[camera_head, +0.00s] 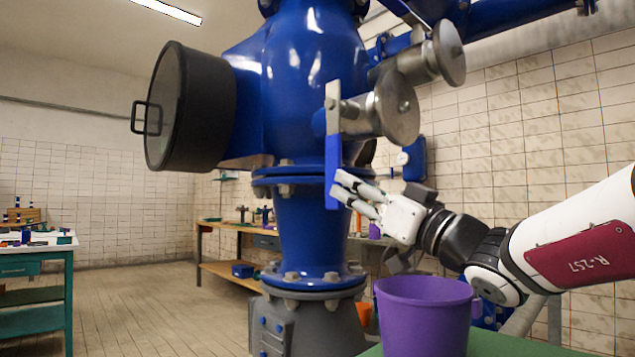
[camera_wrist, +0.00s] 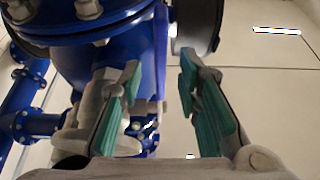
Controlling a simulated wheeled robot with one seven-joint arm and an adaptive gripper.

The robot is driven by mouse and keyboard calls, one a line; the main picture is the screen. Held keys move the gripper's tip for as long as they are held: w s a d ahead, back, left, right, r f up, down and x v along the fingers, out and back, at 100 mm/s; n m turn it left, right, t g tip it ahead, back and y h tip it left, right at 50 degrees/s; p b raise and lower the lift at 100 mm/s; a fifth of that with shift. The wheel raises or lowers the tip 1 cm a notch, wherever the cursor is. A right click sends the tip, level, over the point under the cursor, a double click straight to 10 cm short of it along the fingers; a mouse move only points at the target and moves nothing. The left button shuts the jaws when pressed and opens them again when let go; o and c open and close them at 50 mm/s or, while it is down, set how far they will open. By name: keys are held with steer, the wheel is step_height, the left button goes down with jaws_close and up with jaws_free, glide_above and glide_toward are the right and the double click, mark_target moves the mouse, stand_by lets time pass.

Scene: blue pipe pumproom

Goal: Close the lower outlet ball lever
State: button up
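The lower outlet ball lever (camera_head: 333,150) has a blue handle and a silver upper end. It hangs straight down from the silver lower outlet valve (camera_head: 385,108) in the head view. My gripper (camera_head: 341,186) is open at the lower part of the handle, coming from the right. Its fingertips overlap the handle there; I cannot tell whether they touch it. In the wrist view my gripper (camera_wrist: 159,84) shows two teal-padded fingers spread apart, and the blue lever (camera_wrist: 161,50) stands as a narrow upright strip in line with the gap between them.
A second silver outlet (camera_head: 440,52) sits above right. The big blue pump body (camera_head: 313,70) stands behind the lever, with a round black cover (camera_head: 185,107) at left. A purple bucket (camera_head: 424,315) stands below my gripper. Workbenches are farther back; the left floor is clear.

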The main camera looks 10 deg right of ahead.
steer(key=v, duration=0.7)
steer(key=shift+s, duration=0.25)
steer(key=shift+d+f, duration=0.1)
